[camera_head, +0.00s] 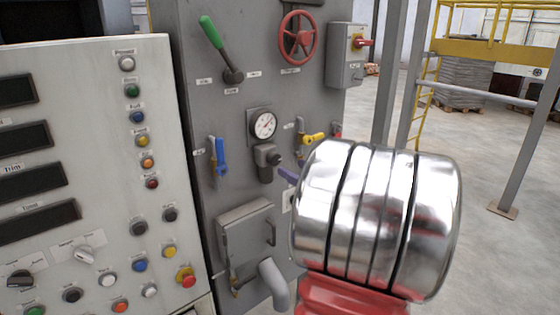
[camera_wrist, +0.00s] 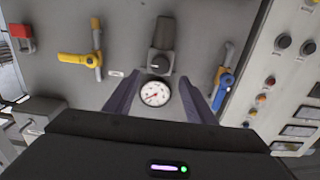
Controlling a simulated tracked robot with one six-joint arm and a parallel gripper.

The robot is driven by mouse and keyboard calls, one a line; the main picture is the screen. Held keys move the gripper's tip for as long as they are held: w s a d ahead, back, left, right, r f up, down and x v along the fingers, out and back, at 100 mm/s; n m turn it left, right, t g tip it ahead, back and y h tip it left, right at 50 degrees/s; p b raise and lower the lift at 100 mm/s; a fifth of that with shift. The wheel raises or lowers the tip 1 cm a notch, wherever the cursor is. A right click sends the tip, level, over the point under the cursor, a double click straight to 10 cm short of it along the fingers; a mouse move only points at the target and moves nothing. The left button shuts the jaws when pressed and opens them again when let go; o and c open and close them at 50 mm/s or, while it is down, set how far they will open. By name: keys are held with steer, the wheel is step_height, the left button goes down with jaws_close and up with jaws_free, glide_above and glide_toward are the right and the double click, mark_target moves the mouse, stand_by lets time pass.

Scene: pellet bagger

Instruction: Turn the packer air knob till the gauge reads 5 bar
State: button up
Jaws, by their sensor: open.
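The round white gauge (camera_head: 263,125) with a red needle is on the grey panel; its numbers are too small to read. The dark air knob (camera_head: 268,155) sits directly below it. In the wrist view the picture is turned over, so the knob (camera_wrist: 161,60) appears above the gauge (camera_wrist: 155,94). My gripper (camera_wrist: 159,76) is open, with its purple fingers on either side of the gauge and their tips near the knob's lower end in that view. In the head view one finger shows right of and below the knob. I cannot tell whether the fingers touch it.
A blue lever valve (camera_head: 220,156) is left of the knob and a yellow one (camera_head: 312,138) right. A hinged box (camera_head: 245,235) and grey pipe elbow (camera_head: 274,284) lie below. A green-handled lever (camera_head: 211,32) and red handwheel (camera_head: 298,38) are above. A button console (camera_head: 95,130) stands left.

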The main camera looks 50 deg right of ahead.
mark_target(277, 159)
steer(key=x, duration=0.8)
steer(key=c, duration=0.9)
steer(key=shift+s+d, duration=0.2)
steer(key=shift+d, duration=0.25)
steer(key=shift+c, duration=0.5)
steer(key=shift+a, duration=0.35)
steer(key=shift+w+n, duration=0.1)
steer(key=shift+n, duration=0.2)
